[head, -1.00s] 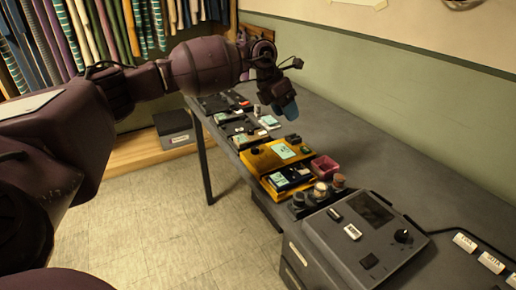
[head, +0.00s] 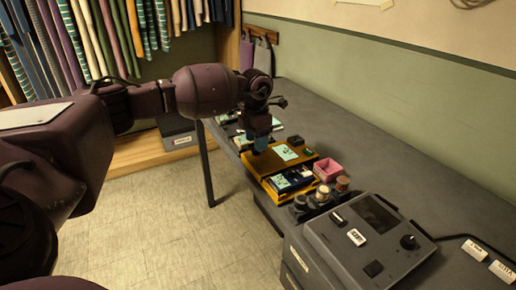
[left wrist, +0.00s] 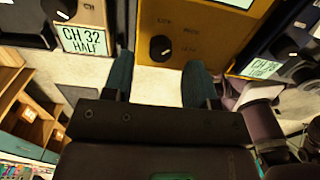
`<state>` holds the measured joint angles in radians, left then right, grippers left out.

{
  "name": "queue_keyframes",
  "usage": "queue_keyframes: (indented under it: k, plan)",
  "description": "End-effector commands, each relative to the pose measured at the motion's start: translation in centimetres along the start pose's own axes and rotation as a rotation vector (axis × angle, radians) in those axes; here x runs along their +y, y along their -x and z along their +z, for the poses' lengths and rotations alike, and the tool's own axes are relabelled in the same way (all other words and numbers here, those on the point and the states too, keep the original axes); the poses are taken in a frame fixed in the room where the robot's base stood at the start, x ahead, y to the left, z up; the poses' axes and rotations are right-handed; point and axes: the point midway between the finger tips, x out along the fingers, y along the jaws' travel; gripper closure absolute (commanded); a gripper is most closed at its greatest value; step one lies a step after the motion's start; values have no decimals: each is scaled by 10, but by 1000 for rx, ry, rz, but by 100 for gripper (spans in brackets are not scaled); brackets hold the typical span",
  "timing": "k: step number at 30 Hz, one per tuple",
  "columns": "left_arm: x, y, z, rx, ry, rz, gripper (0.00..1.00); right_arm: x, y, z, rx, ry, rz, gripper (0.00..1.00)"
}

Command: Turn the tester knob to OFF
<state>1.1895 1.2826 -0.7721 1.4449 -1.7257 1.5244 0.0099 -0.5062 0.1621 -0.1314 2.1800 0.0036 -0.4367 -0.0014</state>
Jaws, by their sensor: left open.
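A yellow unit (head: 299,155) with a pale label lies in the row on the grey table. In the left wrist view this yellow panel (left wrist: 205,38) carries a black round knob (left wrist: 160,48) with a white mark and small dark lettering too blurred to read. My left gripper (head: 262,142) is over the unit's left end and hides that knob in the head view. In the left wrist view my open left gripper (left wrist: 160,80) has its teal fingertips either side of the knob, apart from it. A grey device (head: 335,245) with a screen and a black knob (head: 408,242) stands nearer. Which one is the tester I cannot tell.
A pink tray (head: 327,170) and several small round pieces (head: 322,191) are close by. The table's back part is clear.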

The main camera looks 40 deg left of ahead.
Motion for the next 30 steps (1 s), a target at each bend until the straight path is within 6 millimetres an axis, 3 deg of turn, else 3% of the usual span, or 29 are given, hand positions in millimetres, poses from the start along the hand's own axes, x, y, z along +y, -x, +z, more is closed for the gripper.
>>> queue_keyframes:
  k: [1, 6, 18, 28, 30]
  plan:
    - [0, -10, 0, 5, 0, -2, 48, 0, 0, 2, -4, 1, 0, 100]
    - [0, -24, 0, 1, 0, -2, 48, 0, -2, -1, 3, 2, -1, 100]
    - [0, -28, 0, -2, 0, 0, 48, 0, -5, -4, 9, 3, -2, 100]
    - [0, -28, 0, -2, 0, -1, 97, 0, -4, -1, 3, 4, -1, 100]
    - [0, -28, 0, -2, 0, -1, 97, 0, -4, -1, 3, 4, -1, 100]
